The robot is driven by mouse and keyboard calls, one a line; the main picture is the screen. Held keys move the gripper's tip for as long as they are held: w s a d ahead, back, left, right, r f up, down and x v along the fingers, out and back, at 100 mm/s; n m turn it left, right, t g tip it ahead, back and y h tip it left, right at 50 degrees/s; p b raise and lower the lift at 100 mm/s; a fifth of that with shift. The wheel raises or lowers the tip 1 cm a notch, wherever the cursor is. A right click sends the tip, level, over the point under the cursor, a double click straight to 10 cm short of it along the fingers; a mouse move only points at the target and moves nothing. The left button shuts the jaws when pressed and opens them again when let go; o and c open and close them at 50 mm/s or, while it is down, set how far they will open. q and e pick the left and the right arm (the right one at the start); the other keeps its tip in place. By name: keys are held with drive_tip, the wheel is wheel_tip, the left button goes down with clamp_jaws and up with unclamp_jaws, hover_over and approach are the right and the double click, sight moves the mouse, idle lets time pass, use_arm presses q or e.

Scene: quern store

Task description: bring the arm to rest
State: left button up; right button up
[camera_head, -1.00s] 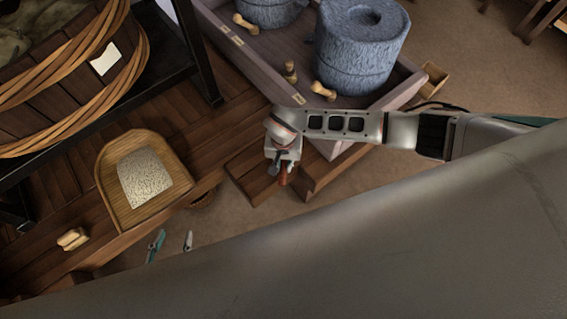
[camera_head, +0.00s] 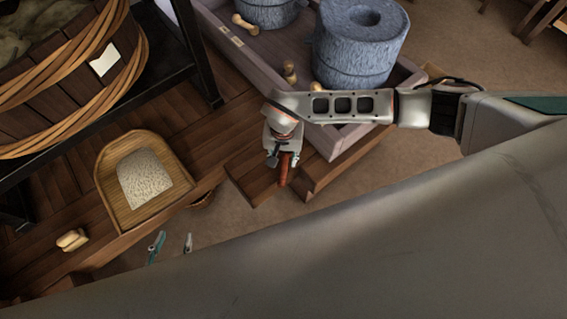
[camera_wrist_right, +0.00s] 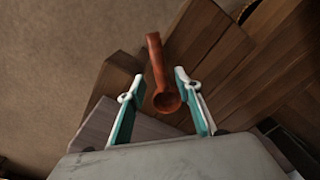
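My right arm reaches in from the right in the head view, its gripper pointing down over a wooden step. In the right wrist view my right gripper (camera_wrist_right: 155,84) is open, its two teal, white-tipped fingers apart. A red-brown wooden scoop (camera_wrist_right: 157,62) shows between and beyond the fingers, with gaps on both sides, over the wood. Part of the scoop shows in the head view (camera_head: 284,172) below the right wrist. My left gripper (camera_head: 173,241) shows only its fingertips past my grey body; they are apart, with nothing visible between them.
A wooden winnowing tray (camera_head: 171,205) with pale grain lies on the bench at left, beside a small wooden piece (camera_head: 72,240). A blue-grey quern (camera_head: 355,48) stands in a wooden trough (camera_head: 236,42). A hooped tub (camera_head: 45,115) is at upper left.

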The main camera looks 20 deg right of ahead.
wheel_tip(320, 180, up, 6)
idle(0.4)
